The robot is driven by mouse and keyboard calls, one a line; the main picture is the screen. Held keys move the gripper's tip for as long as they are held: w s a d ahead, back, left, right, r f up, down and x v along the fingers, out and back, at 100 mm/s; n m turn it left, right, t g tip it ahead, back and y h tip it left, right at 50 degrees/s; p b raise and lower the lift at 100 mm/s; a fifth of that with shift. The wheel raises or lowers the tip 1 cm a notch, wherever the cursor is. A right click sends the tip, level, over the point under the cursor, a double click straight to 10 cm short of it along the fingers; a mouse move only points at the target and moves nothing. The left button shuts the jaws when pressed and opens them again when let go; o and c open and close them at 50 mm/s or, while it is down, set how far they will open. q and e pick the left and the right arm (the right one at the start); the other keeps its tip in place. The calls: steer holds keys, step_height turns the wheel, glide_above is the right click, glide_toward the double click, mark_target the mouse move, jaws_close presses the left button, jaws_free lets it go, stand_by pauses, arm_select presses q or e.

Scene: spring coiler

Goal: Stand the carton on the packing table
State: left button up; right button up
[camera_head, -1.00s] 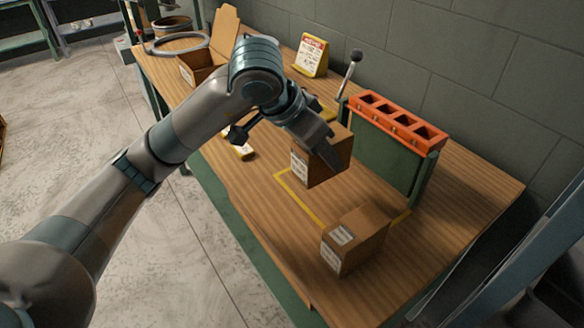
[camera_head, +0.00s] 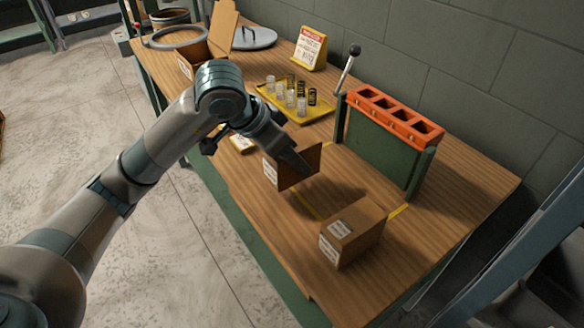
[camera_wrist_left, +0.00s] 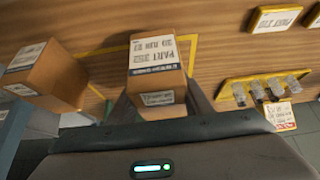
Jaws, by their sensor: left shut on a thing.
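A small brown carton with white labels (camera_head: 274,171) is held in my left gripper (camera_head: 303,165), which is shut on its sides. In the left wrist view the held carton (camera_wrist_left: 157,78) sits between the two fingers, its printed label facing the camera. The carton appears to hang above the wooden packing table (camera_head: 455,205), with a dark shadow on the wood to its right. A second carton (camera_head: 352,232) stands on the table nearer the front right, apart from the held one; it also shows in the left wrist view (camera_wrist_left: 48,75). My right gripper is out of view.
Yellow tape (camera_head: 303,205) marks the table below. A green stand with an orange slotted top (camera_head: 395,118) and a lever (camera_head: 348,65) rises behind. A yellow tray of small cylinders (camera_head: 290,98), a sign (camera_head: 310,48) and an open box (camera_head: 222,32) are farther back.

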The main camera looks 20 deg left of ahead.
mark_target(292, 170)
arm_select(q)
steer(key=shift+f+p, duration=0.35)
steer(key=shift+f, duration=1.4)
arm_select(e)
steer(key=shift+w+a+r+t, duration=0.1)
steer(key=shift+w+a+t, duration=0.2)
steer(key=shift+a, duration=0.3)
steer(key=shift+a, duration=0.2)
arm_select(q)
steer(key=shift+f, duration=0.1)
